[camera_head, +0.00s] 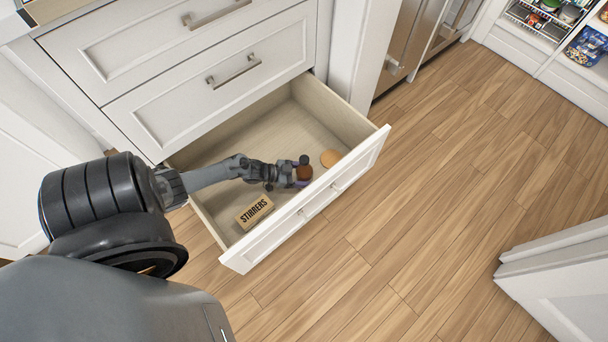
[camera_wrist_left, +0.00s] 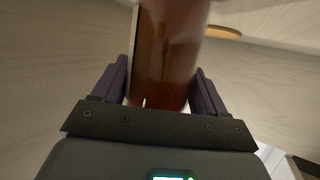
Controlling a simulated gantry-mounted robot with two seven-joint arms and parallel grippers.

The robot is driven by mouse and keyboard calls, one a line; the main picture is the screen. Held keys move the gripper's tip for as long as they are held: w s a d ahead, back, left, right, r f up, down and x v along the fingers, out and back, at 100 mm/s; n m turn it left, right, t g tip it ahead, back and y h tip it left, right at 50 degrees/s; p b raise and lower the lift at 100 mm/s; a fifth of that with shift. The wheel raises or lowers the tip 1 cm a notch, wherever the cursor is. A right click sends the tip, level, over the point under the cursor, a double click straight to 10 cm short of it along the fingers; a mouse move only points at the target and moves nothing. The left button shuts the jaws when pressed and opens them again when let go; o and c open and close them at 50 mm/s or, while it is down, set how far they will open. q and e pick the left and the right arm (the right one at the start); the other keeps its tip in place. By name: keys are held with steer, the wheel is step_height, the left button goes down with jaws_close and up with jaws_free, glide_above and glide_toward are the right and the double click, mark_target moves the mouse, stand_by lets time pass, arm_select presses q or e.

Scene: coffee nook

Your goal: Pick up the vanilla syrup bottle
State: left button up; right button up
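A dark brown bottle, which I take for the vanilla syrup bottle, stands in the open drawer. Its round top (camera_head: 304,173) shows in the head view, and its brown side (camera_wrist_left: 168,55) fills the middle of the left wrist view. My left gripper (camera_head: 302,172) reaches down into the drawer with its purple fingers on both sides of the bottle. In the left wrist view the fingers (camera_wrist_left: 160,85) appear to press against it, with no clear gap. My right gripper is not in view.
The drawer (camera_head: 354,158) is pulled out, with its front wall close beyond the gripper. A box marked STIRRERS (camera_head: 254,211) and a flat round tan disc (camera_head: 330,158) lie in it. Closed drawers (camera_head: 210,100) rise behind. The wooden floor (camera_head: 450,180) is clear to the right.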

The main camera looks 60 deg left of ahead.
arm_select(q)
steer(key=c, duration=1.2)
steer(key=shift+w+r, duration=0.1)
